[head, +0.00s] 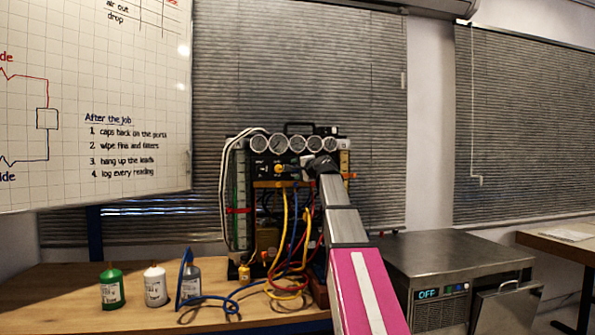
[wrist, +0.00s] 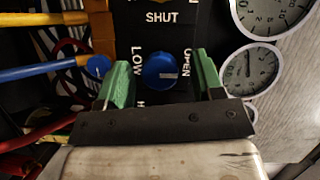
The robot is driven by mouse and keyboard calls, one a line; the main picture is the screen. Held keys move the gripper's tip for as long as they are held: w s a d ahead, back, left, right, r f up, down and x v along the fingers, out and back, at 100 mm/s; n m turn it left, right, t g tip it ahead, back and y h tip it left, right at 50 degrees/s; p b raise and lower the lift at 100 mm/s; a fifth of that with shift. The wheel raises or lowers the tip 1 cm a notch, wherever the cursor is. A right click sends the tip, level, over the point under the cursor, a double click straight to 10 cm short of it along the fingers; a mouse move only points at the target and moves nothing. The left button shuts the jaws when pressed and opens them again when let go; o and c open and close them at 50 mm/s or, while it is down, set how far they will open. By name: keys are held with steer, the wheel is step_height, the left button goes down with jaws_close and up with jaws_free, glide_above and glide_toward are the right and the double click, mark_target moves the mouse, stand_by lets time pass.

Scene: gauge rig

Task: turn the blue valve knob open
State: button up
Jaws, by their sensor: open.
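The blue valve knob (wrist: 160,71) is on a black panel in the middle of the wrist view. A short pale mark on its face lies toward the right, the side lettered OPEN. SHUT is lettered above it and LOW to its left. My gripper (wrist: 161,62) is open, with one green finger left of the knob and one right of it. Gaps show between both fingers and the knob, so it is not gripped. In the head view my gripper (head: 320,166) is a small dark shape at the gauge panel, and I cannot make out the knob there.
Round gauges (wrist: 247,70) sit close right of my gripper in the wrist view. Yellow, blue and red hoses (head: 290,250) hang below the rig. A green bottle (head: 111,287), a white bottle (head: 155,286) and a grey bottle (head: 189,281) stand on the bench.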

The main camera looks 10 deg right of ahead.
steer(key=v, duration=1)
steer(key=shift+s, duration=0.25)
steer(key=shift+d, duration=0.15)
